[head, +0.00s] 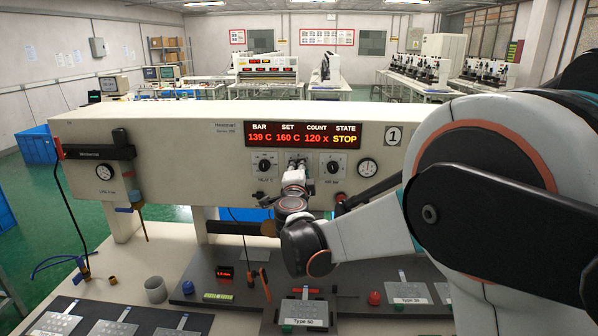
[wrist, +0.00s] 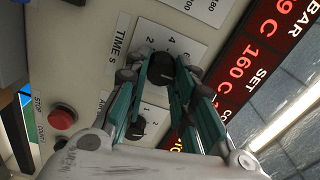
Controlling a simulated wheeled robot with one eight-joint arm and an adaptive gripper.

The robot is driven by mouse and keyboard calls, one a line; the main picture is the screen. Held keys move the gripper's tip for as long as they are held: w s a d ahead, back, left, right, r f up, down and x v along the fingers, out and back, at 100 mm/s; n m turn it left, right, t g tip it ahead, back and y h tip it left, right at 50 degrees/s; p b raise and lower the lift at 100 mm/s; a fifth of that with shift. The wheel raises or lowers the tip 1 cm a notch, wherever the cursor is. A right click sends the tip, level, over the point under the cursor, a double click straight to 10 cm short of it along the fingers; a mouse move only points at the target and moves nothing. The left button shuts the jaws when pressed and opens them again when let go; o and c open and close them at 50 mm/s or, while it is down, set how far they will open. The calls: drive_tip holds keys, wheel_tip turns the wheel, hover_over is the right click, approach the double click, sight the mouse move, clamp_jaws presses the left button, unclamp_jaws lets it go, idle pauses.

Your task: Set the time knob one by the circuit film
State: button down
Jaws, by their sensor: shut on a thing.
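The black time knob (wrist: 160,66) sits on a white dial plate marked "TIME S" with the figures 2 and 4 showing. My gripper (wrist: 163,72) has its two teal-padded fingers on either side of it, shut on it. Its pointer setting cannot be read. In the head view my gripper (head: 296,172) is at the panel's middle dial and hides that knob. A plate labelled "Type 50" (head: 304,313) lies on the dark bed at front, and a "Type 36" plate (head: 410,294) lies to its right. I cannot tell which film is the circuit film.
The left knob (head: 264,166) and right knob (head: 333,168) flank the middle dial. The display (head: 303,136) reads 139 C, 160 C, 120 x, STOP. A red button (wrist: 62,117) shows in the wrist view. A grey cup (head: 155,289) and red knob (head: 374,298) stand below the panel.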

idle(0.3)
drive_tip(key=c, duration=1.3)
unclamp_jaws()
drive_tip(key=shift+c, duration=0.2)
drive_tip(key=s, duration=1.2)
drive_tip(key=shift+a, duration=0.2)
